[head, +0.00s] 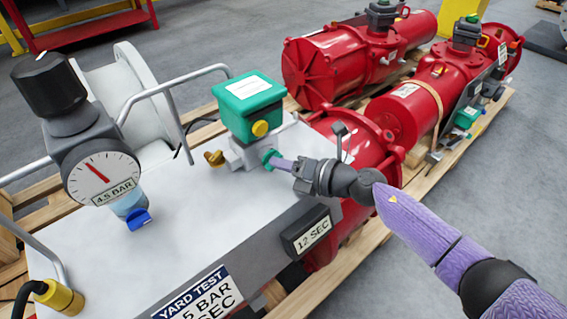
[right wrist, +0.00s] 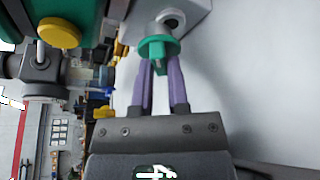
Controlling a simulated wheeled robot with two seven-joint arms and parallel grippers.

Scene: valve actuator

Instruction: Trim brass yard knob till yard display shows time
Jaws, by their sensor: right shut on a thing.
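A small grey valve block (head: 242,158) under a green-topped box (head: 247,105) stands on the white bench. A brass knob (head: 214,158) sticks out of its left side. A green knob (head: 269,160) is on its right side and shows in the right wrist view (right wrist: 157,50). My right gripper (head: 276,163) is shut on the green knob, with its purple fingers (right wrist: 160,88) on either side of the knob's tab. The display (head: 312,234) on the bench front reads 12 SEC. A YARD TEST sign (head: 200,300) is cut off by the lower edge. My left gripper is out of view.
A gauge (head: 100,172) reading 4.5 BAR, with a black knob on top and a blue tap (head: 138,219) below, stands at left. Grey pipe rails run along the bench. Red actuators (head: 345,65) on pallets lie behind. The bench middle is clear.

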